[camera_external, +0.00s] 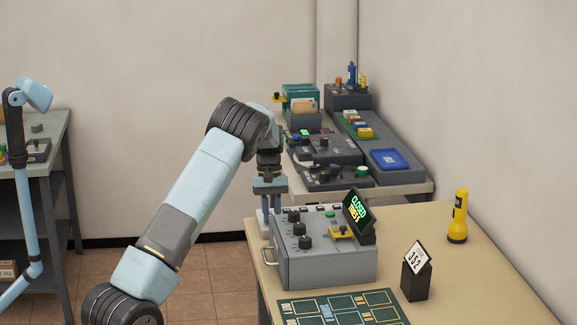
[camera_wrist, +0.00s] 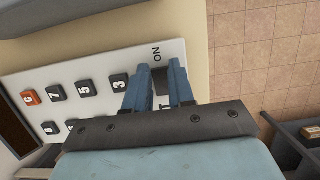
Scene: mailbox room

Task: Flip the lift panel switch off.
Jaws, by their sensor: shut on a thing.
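The lift panel (camera_wrist: 100,72) is a white plate with dark numbered buttons and one orange button, seen in the wrist view. The word ON is printed near its edge by my fingers. My gripper (camera_wrist: 158,78) is down at this end of the panel, with its two blue fingers around the dark lift panel switch (camera_wrist: 162,88) and shut on it. The fingers and the gripper body hide much of the switch and its lettering. In the external view my gripper (camera_external: 270,207) points down behind the left side of a grey control box, which hides most of the panel.
The grey control box (camera_external: 325,262) with knobs and a green-lettered sign (camera_external: 357,213) stands close beside my gripper. A yellow flashlight (camera_external: 458,216) and a black card holder (camera_external: 415,281) stand to the right. More consoles fill the table behind. Open floor (camera_external: 205,275) lies left.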

